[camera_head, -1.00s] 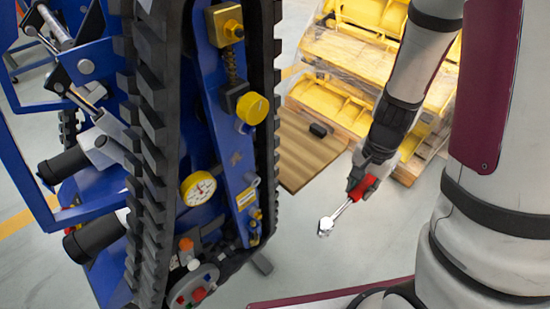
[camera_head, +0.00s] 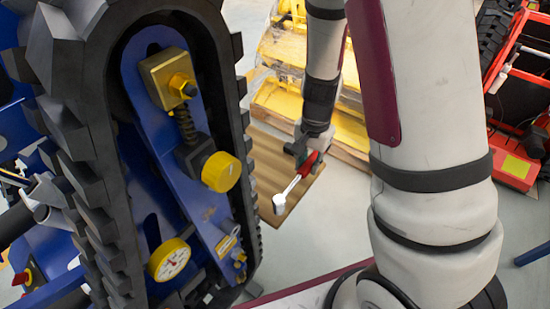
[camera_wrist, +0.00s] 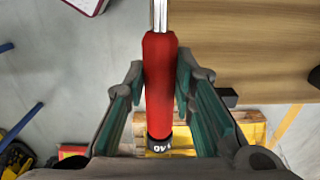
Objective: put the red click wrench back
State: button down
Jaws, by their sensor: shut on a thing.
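The red click wrench (camera_head: 308,165) has a red handle and a shiny metal shaft and head. My gripper (camera_head: 303,151) is shut on its red handle and holds it in the air, with the metal head pointing down and left in the head view. In the wrist view the red handle (camera_wrist: 160,85) stands between the two fingers of my gripper (camera_wrist: 160,88), with the shaft running out of the top of the picture. The wrench's head is out of the wrist view.
A blue tracked carrier (camera_head: 190,130) with black track, yellow knobs and a gauge fills the left. A wooden board (camera_head: 272,180) lies behind the wrench. Yellow parts on pallets (camera_head: 280,100) stand at the back. A red machine (camera_head: 518,100) is at the right.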

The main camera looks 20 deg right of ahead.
jog(key=w+a, duration=0.1)
jog(key=w, duration=0.2)
jog(key=w+a, duration=0.2)
jog(key=w, duration=0.1)
jog(key=w+a+f, duration=0.1)
jog(key=w, duration=0.2)
jog(key=shift+a, duration=0.35)
notch_tip(320, 180, down, 2)
jog(key=shift+s+d+f+p, duration=0.1)
jog(key=shift+s+f+p, duration=0.05)
jog(key=shift+f+p, duration=0.15)
jog(key=shift+f, duration=0.4)
jog(key=c, duration=1.3)
grip_release()
jog(key=shift+c, duration=0.2)
